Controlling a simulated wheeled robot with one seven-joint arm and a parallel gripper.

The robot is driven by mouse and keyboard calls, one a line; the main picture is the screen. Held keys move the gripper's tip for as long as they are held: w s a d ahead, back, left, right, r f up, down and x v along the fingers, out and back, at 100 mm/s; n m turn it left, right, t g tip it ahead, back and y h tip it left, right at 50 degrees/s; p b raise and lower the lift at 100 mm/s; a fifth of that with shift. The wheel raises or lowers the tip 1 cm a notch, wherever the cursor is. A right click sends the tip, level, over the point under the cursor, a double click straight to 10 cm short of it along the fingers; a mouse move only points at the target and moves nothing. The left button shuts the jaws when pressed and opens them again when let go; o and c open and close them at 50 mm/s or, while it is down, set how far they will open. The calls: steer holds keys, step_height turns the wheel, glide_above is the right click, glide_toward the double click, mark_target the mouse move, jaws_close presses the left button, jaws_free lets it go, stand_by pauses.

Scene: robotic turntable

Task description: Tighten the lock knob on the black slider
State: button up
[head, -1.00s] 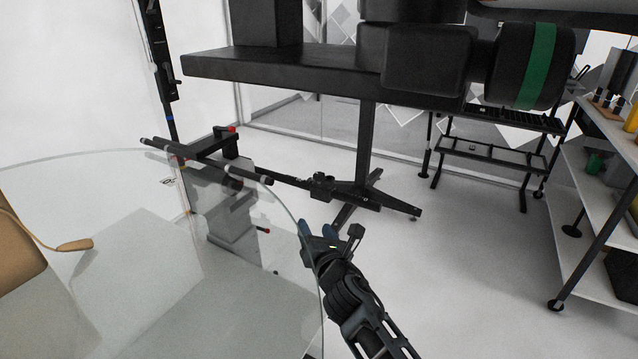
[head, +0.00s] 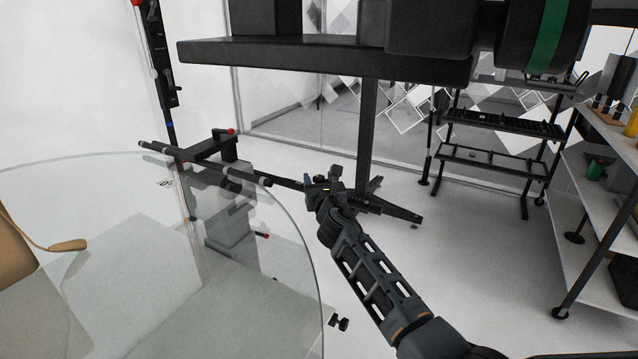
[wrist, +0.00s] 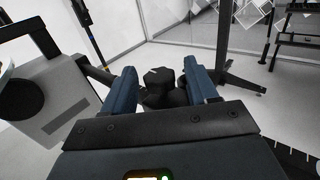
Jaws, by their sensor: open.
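In the wrist view, a black knob (wrist: 158,80) with a faceted top stands between the two blue fingers of my gripper (wrist: 160,90). A gap shows between the knob and the right finger; contact on the left is unclear. The dark body of the black slider (wrist: 160,100) shows just below the knob and is partly hidden by the gripper. In the head view my gripper (head: 322,183) is at the black rail (head: 375,203), and it covers the slider. The gripper is open around the knob.
A clear round glass top (head: 290,235) lies left of my arm. Shelves (head: 590,200) stand at the right. Open floor lies between.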

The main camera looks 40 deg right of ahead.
steer(key=shift+w+d, duration=0.15)
steer(key=shift+w, duration=0.15)
steer(key=shift+c, duration=0.4)
steer(key=c, duration=0.9)
steer(key=shift+f+b, duration=0.1)
steer(key=shift+b, duration=0.2)
